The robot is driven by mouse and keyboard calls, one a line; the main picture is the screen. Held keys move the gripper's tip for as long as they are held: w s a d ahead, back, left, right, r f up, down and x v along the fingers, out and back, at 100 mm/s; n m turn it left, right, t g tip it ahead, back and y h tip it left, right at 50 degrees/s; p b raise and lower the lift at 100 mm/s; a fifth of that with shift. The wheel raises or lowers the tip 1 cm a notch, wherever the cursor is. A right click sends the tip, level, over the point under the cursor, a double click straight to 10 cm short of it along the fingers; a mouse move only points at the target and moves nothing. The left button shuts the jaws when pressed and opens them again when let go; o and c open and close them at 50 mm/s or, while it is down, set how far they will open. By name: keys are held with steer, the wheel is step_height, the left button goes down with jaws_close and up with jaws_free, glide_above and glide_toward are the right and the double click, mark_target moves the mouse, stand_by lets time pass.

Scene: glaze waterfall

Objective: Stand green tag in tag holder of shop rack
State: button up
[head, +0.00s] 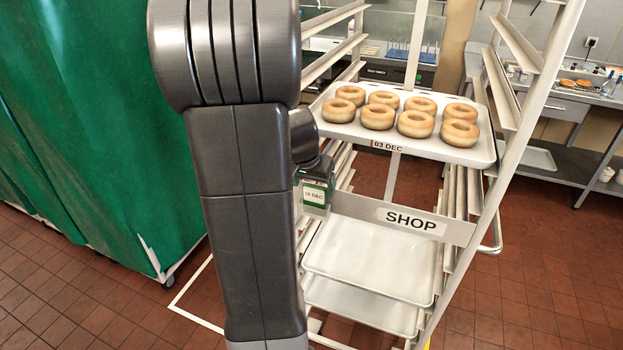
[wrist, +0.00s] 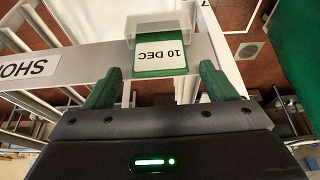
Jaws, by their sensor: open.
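The green tag (wrist: 160,56), with a white "10 DEC" label, stands in the clear tag holder (wrist: 131,30) on the crossbar of the shop rack (wrist: 85,67). The wrist view shows it upside down, its lower end inside the holder. In the head view the tag (head: 315,195) is small, at the left end of the bar with the "SHOP" sign (head: 410,220). My gripper (wrist: 162,85) is open and empty. Its green fingers are apart on either side of the tag's free end, with gaps between. In the head view my arm hides most of the gripper.
A tray of several doughnuts (head: 330,133) with a red-edged "03 DEC" tag (head: 387,146) sits on the rack above the bar. Empty trays (head: 370,258) lie below. A green curtain (head: 120,130) hangs at the left. The tiled floor (head: 540,260) at right is clear.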

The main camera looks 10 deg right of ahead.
steer(key=shift+a+r, duration=0.1)
steer(key=shift+r, duration=0.5)
steer(key=v, duration=1.1)
steer(key=shift+b, duration=0.4)
steer(key=shift+s, duration=0.1)
steer(key=x, duration=1.2)
steer(key=shift+f, duration=0.4)
step_height(320, 180, up, 3)
steer(key=shift+r+p, duration=0.1)
steer(key=shift+p, duration=0.2)
